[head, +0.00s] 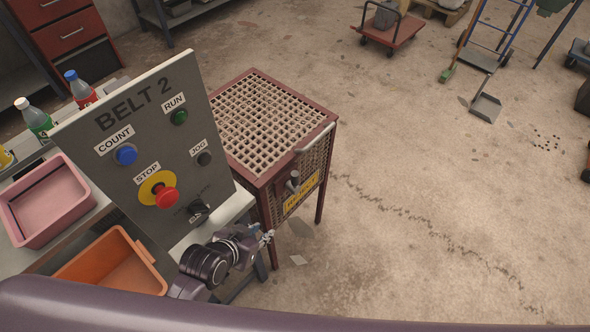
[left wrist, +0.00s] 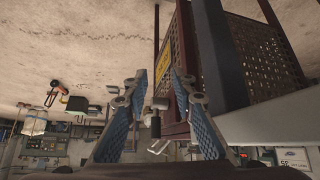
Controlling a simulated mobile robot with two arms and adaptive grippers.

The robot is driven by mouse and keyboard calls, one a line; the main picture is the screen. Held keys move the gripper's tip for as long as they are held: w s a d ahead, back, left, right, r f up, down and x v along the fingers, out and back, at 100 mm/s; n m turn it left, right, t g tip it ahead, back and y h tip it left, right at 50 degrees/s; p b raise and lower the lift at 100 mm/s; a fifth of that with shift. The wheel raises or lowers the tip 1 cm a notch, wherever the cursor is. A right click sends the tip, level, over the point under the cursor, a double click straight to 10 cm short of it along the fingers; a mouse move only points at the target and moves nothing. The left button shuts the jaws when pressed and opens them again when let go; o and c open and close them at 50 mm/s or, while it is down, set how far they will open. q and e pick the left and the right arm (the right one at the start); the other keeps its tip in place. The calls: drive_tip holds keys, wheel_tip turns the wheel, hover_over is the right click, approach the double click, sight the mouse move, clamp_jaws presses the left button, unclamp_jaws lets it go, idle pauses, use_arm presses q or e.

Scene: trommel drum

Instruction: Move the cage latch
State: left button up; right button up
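The cage (head: 262,118) is a dark red frame with a mesh top, right of the control panel in the head view; its mesh also shows upside down in the left wrist view (left wrist: 262,52). The cage latch (head: 293,183) is a small grey fitting with a dark handle on the cage's front side, above a yellow label. In the left wrist view a dark cylindrical handle (left wrist: 155,124), apparently the latch's, appears between the fingers. My left gripper (head: 268,238) is below and left of the latch. Its blue-padded fingers (left wrist: 160,82) are apart, with no visible contact. My right gripper is not in view.
The "BELT 2" panel (head: 140,140) with its buttons stands close left of the cage. A pink bin (head: 48,200), an orange bin (head: 112,266) and bottles are left of it. The floor (head: 430,200) right of the cage is mostly open; a red cart (head: 390,32) stands farther back.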

use_arm(q)
wheel_tip(320, 180, up, 7)
drive_tip(key=w+d+t, duration=0.1)
drive_tip(key=w+d, duration=0.1)
drive_tip(key=m+t+h, duration=0.1)
drive_tip(key=t+h, duration=0.2)
drive_tip(key=t, duration=0.1)
approach(293, 176)
drive_tip(key=x, duration=0.4)
drive_tip(key=shift+w+d+f+p, duration=0.15)
drive_tip(key=shift+w+d+p, duration=0.05)
drive_tip(key=shift+w+p, duration=0.25)
drive_tip(key=x, duration=0.6)
drive_tip(key=shift+w+f, duration=0.15)
drive_tip(key=shift+f, duration=0.1)
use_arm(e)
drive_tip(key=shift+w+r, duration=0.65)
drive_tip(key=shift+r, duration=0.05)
use_arm(q)
clamp_jaws()
